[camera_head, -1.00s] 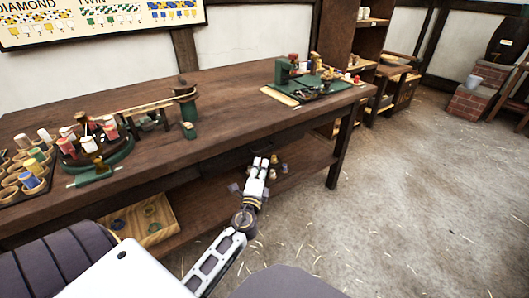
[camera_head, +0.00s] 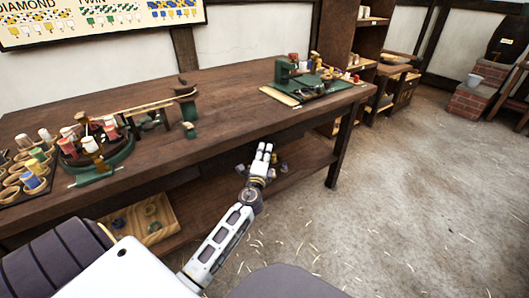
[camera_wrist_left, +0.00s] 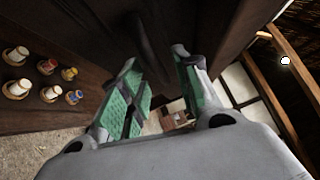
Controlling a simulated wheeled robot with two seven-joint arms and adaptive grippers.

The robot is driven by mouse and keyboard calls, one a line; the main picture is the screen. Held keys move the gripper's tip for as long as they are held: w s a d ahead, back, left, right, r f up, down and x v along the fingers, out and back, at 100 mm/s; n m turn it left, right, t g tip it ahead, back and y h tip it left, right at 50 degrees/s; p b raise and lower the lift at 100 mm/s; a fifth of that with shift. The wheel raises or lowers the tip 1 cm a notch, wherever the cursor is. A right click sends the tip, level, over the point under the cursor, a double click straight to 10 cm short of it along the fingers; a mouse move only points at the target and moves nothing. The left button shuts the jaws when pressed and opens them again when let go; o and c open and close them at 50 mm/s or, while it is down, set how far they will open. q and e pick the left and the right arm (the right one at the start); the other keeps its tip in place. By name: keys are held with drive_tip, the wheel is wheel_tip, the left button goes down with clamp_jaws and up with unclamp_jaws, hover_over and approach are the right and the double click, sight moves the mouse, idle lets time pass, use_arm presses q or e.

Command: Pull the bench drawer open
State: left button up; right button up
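The wooden bench (camera_head: 228,95) fills the left and middle of the head view. Its drawer front (camera_head: 229,160) lies in the dark strip below the top; its outlines are hard to make out. My left gripper (camera_head: 264,149) is in front of that strip, fingers pointing at the bench. In the left wrist view the gripper (camera_wrist_left: 160,88) has its green-padded fingers apart, with a dark narrow shape, possibly the drawer handle (camera_wrist_left: 152,42), beyond and between them. I cannot tell whether they touch. My right gripper is not in view.
A spool carousel (camera_head: 95,150) and a green device (camera_head: 290,75) stand on the bench top. A wooden tray (camera_head: 160,228) is on the lower shelf (camera_head: 215,205). Several small spools (camera_wrist_left: 48,66) show in the left wrist view. The floor (camera_head: 400,190) to the right is clear.

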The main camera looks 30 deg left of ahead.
use_arm(q)
drive_tip(key=shift+w+a+r, duration=0.1)
drive_tip(key=shift+w+a, duration=0.05)
drive_tip(key=shift+w, duration=0.25)
clamp_jaws()
